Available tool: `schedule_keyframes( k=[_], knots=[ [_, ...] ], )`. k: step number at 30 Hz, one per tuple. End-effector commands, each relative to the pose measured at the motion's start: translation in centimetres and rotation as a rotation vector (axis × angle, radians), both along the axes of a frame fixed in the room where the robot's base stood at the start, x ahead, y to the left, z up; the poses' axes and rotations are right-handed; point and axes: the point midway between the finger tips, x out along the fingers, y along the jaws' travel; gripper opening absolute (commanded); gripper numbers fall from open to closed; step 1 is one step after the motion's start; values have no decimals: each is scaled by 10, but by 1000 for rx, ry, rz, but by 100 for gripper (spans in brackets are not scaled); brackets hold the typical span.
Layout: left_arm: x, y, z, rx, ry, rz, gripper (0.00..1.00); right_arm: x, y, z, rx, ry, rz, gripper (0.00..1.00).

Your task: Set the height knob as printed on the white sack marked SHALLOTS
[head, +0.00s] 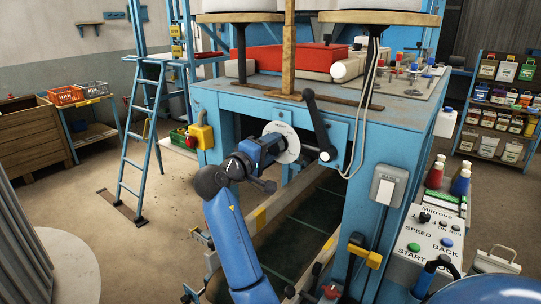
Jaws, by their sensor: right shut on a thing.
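A white round dial (289,141) with small dark marks sits on the front of the blue machine. My right gripper (268,152) reaches it from the left and front, its jaws at the dial's centre. It is shut on what appears to be the height knob, which the jaws and wrist hide. The dial's marks are too small to read. A white sack marked SHALLOTS cannot be made out; small sacks (505,71) stand on the shelf at the right, their print unreadable. My left gripper is not in view.
A black crank handle (315,118) stands close to the right of the dial. A blue ladder (143,140) stands left.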

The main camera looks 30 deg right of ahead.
Motion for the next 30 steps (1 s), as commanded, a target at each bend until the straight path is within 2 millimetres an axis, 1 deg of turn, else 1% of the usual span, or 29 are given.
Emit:
schedule_keyframes(
  k=[1, 30],
  knots=[
    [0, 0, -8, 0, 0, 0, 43, 0, 0, -5, 19, -39, 0, 18],
    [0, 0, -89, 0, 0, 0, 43, -1, 0, -5, 372, -887, -2, 18]
  ],
)
